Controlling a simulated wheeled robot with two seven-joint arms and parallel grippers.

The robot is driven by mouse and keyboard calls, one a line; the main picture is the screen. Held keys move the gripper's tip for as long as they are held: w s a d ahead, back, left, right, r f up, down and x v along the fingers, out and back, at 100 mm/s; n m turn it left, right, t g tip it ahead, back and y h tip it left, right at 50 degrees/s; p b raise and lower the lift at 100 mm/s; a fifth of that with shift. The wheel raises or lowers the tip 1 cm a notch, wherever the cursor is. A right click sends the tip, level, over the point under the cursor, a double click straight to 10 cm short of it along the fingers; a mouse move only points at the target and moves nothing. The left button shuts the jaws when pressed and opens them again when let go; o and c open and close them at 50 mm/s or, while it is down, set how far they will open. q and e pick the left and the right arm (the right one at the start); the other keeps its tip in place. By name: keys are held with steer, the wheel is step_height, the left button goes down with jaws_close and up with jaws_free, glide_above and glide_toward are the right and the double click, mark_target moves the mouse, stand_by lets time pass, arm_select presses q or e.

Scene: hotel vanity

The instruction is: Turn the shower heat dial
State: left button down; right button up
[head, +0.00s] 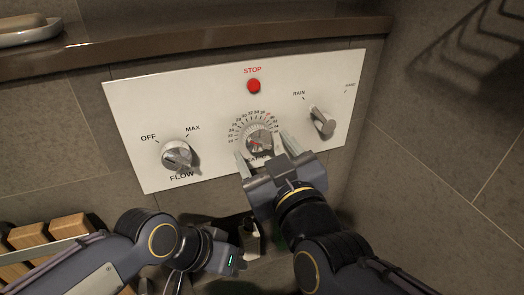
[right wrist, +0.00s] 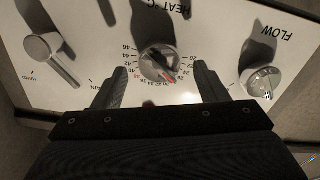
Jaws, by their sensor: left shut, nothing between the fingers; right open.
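The round silver heat dial (head: 260,143) sits in the middle of the white panel (head: 215,110), ringed by a printed number scale. It also shows in the right wrist view (right wrist: 158,65), with a red mark on its face. My right gripper (head: 262,150) is open, its fingers on either side of the dial. In the right wrist view the fingers (right wrist: 160,75) stand apart with visible gaps to the dial; whether they reach its depth is unclear. My left gripper (head: 236,264) is shut and empty, low in the head view, below the panel.
A silver flow knob (head: 177,155) is on the panel's left and a lever (head: 322,122) on its right. A red stop button (head: 254,86) is above the dial. A brown ledge (head: 190,42) runs above the panel.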

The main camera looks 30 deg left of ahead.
steer(key=shift+x, duration=1)
steer(key=shift+c, duration=0.5)
steer(key=c, duration=0.9)
steer(key=shift+m, duration=3.2)
